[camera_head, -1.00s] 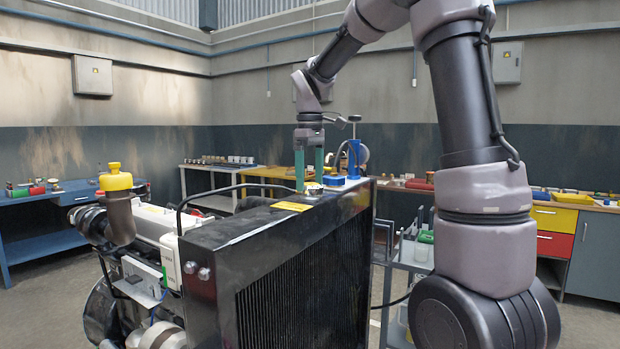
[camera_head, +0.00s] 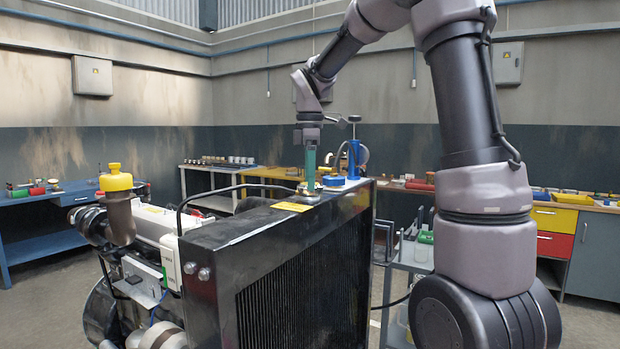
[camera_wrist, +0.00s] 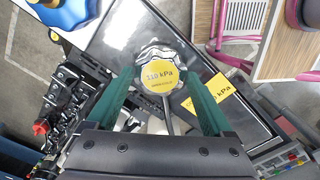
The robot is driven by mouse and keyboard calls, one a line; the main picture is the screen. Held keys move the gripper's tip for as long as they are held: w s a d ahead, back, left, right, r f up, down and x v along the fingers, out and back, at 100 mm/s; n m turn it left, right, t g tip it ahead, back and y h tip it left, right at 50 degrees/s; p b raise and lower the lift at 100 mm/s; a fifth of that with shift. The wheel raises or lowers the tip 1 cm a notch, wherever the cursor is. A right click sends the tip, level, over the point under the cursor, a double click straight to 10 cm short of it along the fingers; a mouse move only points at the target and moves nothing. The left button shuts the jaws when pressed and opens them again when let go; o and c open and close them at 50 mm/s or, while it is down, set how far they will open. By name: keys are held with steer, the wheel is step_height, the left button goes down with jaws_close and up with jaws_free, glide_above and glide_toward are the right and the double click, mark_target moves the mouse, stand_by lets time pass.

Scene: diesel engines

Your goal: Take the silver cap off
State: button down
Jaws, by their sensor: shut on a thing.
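The silver cap (camera_wrist: 146,50) has a scalloped metal rim and a round yellow label reading 110 kPa. It sits on the top of the black radiator (camera_head: 235,226), and only a little of it shows in the head view (camera_head: 309,191). My gripper (camera_wrist: 160,75) points down with its two green fingers on opposite sides of the cap, shut on it. In the head view my gripper (camera_head: 311,186) is low at the radiator's top, with the fingers lined up one behind the other. The exact finger contact is hard to see.
A yellow label (camera_head: 291,207) lies flat on the radiator top. A black curved bar (camera_head: 215,189) rises at the left. A grey tool cart (camera_head: 409,262) stands at the right.

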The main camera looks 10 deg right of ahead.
steer(key=shift+r, duration=0.15)
steer(key=shift+r, duration=2.9)
